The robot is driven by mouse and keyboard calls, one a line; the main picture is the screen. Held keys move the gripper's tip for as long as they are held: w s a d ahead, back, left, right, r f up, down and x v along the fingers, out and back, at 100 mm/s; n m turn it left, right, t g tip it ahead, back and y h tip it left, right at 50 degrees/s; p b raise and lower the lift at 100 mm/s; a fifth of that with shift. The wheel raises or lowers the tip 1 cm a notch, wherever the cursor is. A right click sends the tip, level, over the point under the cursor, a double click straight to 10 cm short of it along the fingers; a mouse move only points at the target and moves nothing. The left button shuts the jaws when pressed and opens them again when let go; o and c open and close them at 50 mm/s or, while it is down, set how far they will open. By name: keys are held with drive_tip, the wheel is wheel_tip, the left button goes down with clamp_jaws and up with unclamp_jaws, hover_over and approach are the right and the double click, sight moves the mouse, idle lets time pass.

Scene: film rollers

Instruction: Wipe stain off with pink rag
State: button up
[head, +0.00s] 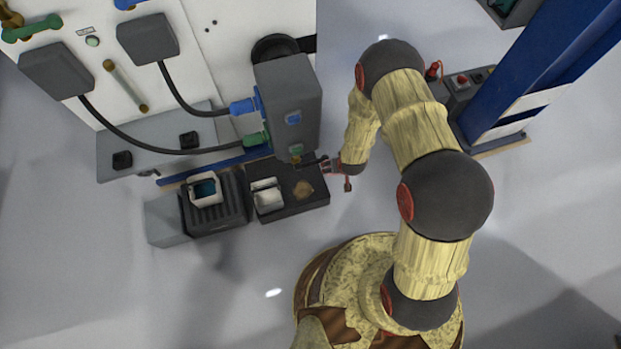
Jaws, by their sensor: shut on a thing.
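A tan-brown patch (303,190), which looks like the stain, lies on the right part of a low black tray (290,209). My gripper (332,167) is just above and right of this patch, by the tray's back right corner. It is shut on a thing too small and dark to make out. A dark bar (313,161) shows at its left, close to the nozzle of a grey machine. I cannot make out a pink rag; whether it is in my gripper cannot be told.
The grey machine (287,100) with blue and green plugs stands behind the tray. White blocks (267,194) sit on the tray's left part. A dark ribbed box (216,221) with a white container (206,189) stands left. A blue post (540,70) rises at right. The front floor is clear.

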sight(290, 190)
drive_tip(key=shift+n, duration=0.4)
drive_tip(key=shift+w+a+f+b, duration=1.05)
drive_tip(key=shift+a+f, duration=0.6)
drive_tip(key=shift+f, duration=3.5)
drive_tip(key=shift+w+a+f+b, duration=1.05)
drive_tip(key=shift+a+f, duration=0.65)
drive_tip(key=shift+f, duration=3.4)
drive_tip(key=shift+w+a+f+b, duration=1.05)
drive_tip(key=shift+a+f, duration=0.6)
drive_tip(key=shift+f, duration=3.5)
drive_tip(key=shift+f, duration=1)
drive_tip(key=shift+s+a+r, duration=0.1)
drive_tip(key=shift+s+a, duration=0.2)
drive_tip(key=shift+a, duration=0.65)
drive_tip(key=shift+s+a+r, duration=0.1)
drive_tip(key=shift+s+a, duration=0.15)
drive_tip(key=shift+a, duration=0.65)
drive_tip(key=shift+s+a+f, duration=0.1)
drive_tip(key=shift+s+a, duration=0.25)
drive_tip(key=shift+a, duration=0.85)
drive_tip(key=shift+s+a+f, duration=0.1)
drive_tip(key=shift+s+a, duration=0.25)
drive_tip(key=shift+a, duration=0.8)
drive_tip(key=shift+s+a+f, duration=0.1)
drive_tip(key=shift+s+a, duration=0.25)
drive_tip(key=shift+a, duration=0.85)
